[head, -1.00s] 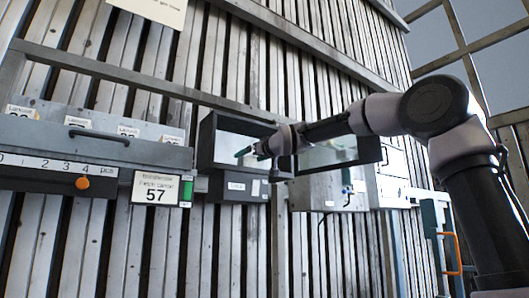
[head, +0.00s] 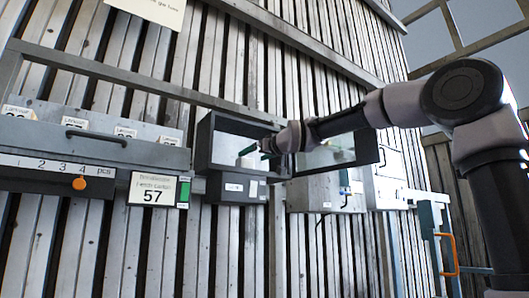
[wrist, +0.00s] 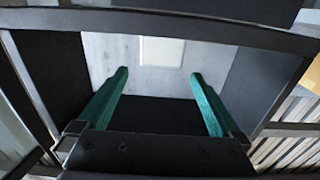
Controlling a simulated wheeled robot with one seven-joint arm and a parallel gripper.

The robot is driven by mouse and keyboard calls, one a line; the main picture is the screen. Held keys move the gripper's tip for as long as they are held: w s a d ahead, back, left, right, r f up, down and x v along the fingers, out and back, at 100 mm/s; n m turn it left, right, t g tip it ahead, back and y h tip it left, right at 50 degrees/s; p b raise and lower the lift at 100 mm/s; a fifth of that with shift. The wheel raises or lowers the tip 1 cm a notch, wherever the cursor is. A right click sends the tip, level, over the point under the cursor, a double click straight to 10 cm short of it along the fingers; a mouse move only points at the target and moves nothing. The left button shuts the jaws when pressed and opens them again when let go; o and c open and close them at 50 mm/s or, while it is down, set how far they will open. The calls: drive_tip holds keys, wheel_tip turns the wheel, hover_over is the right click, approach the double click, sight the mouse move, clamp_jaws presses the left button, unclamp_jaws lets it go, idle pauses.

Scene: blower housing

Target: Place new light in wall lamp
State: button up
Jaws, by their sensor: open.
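A black open-fronted box (head: 204,150) hangs on the slatted wall, its glazed door (head: 345,152) swung out to the right. I take it for the wall lamp. My gripper (head: 252,152) has green fingers and reaches in at the box's right side. In the wrist view my gripper (wrist: 158,90) is open, with nothing between its fingers. Beyond the fingers, a pale rectangular piece (wrist: 162,52) sits against the light grey back wall; I cannot tell whether it is a light. No separate new light is recognisable in either view.
A black labelled unit (head: 232,188) is directly below the box. A grey cabinet (head: 325,190) is below the door. An orange handle (head: 452,255) is at lower right.

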drive_tip(key=shift+v, duration=2.9)
